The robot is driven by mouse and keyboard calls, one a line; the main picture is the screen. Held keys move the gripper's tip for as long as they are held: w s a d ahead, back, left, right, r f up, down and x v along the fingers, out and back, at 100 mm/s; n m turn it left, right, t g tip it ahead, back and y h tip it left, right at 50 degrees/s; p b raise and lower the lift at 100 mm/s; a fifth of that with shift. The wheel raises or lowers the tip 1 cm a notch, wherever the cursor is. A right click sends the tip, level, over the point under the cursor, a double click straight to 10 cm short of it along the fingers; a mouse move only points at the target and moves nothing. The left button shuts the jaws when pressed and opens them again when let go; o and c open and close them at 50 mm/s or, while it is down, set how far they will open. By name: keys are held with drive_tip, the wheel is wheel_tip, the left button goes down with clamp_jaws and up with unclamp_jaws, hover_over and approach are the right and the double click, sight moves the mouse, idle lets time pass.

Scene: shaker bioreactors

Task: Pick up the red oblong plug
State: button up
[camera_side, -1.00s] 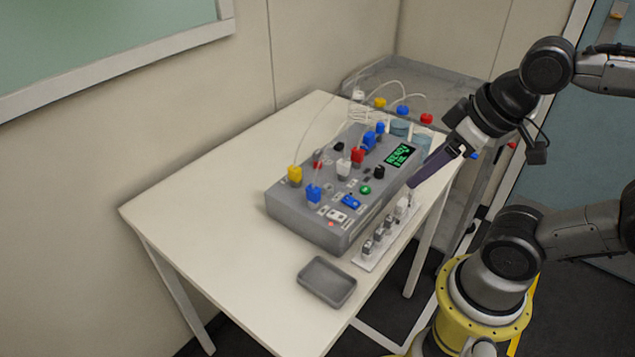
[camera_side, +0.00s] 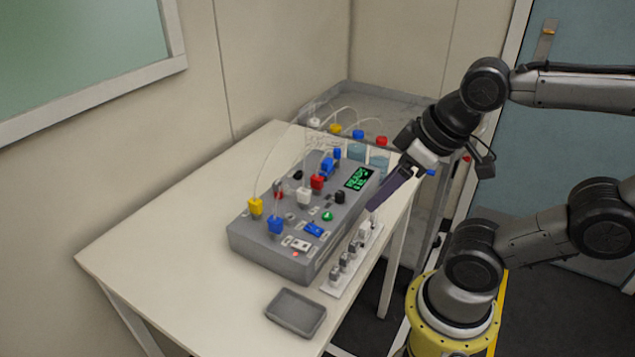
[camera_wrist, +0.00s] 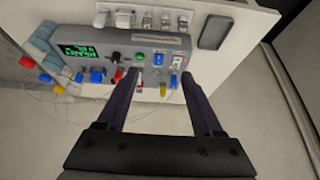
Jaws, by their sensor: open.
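Two red plugs stand on top of the grey box (camera_side: 262,250). One red plug (camera_side: 317,182) is near the middle of the box. The other red plug (camera_side: 278,194) is farther left and partly hidden. Both also show in the wrist view, one at left (camera_wrist: 117,75) and a smaller red piece (camera_wrist: 139,85) beside it. I cannot tell which is the oblong one. My gripper (camera_side: 372,207) is open and empty, with its long dark fingers by the front right side of the box. In the wrist view, the fingertips (camera_wrist: 158,76) spread apart over the box.
Yellow (camera_side: 255,207), blue (camera_side: 275,226) and white (camera_side: 304,196) plugs with cables crowd the box top. A white rack (camera_side: 337,288) with several small pieces stands along its front. A grey tray (camera_side: 296,313) lies nearer. The table's left part (camera_side: 160,240) is clear.

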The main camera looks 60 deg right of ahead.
idle(0.7)
drive_tip(key=w+d+r+m+g, duration=0.1)
drive_tip(key=w+r+m, duration=0.4)
drive_tip(key=m, duration=0.4)
drive_tip(key=m+g, duration=0.5)
drive_tip(key=m, duration=0.4)
hover_over(317, 177)
wheel_tip(317, 177, down, 12)
drive_tip(key=shift+w+r, duration=0.1)
drive_tip(key=shift+r, duration=0.05)
drive_tip(key=shift+f, duration=3.3)
